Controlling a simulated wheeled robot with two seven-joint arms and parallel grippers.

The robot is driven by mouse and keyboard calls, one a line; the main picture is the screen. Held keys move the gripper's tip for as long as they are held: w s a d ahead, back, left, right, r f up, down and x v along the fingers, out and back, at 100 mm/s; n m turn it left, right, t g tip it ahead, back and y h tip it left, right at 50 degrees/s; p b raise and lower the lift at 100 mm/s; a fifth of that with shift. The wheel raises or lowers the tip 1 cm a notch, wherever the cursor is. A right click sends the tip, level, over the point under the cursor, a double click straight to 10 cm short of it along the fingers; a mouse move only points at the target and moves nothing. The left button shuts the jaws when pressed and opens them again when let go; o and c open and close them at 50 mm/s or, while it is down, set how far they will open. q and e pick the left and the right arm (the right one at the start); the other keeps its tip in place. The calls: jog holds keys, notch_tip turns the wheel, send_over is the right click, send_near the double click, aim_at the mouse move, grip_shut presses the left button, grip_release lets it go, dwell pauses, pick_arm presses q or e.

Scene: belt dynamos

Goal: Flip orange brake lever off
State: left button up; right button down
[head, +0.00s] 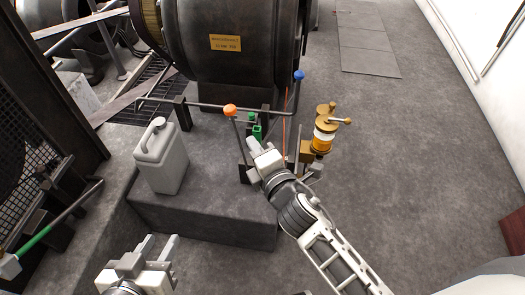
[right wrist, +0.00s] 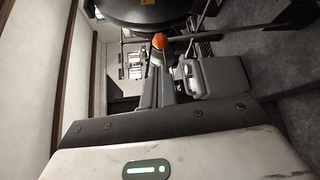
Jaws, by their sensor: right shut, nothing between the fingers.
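The orange-knobbed brake lever (head: 230,110) stands in front of the dark dynamo in the head view, its rod running down behind my right gripper. The orange knob also shows in the right wrist view (right wrist: 159,41), beyond the gripper body. My right gripper (head: 254,147) is shut and empty, just below and right of the orange knob, apart from it; whether it touches the rod I cannot tell. My left gripper (head: 160,243) is open and empty at the bottom left, low in front of the grey plinth. The lever's base is partly hidden by my right gripper.
A blue-knobbed lever (head: 298,75) stands right of the orange one. A grey jerrycan (head: 162,157) stands on the plinth (head: 215,215) at left. A brass oiler (head: 323,135) stands right of my right arm. A green-handled bar (head: 35,238) is at far left.

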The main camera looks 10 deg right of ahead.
pick_arm(q)
jog(key=shift+w+r, duration=0.1)
jog(key=shift+w, duration=0.15)
pick_arm(e)
jog(key=shift+v, duration=1.45)
pick_arm(q)
jog(key=shift+s+r, duration=0.1)
jog(key=shift+r, duration=0.05)
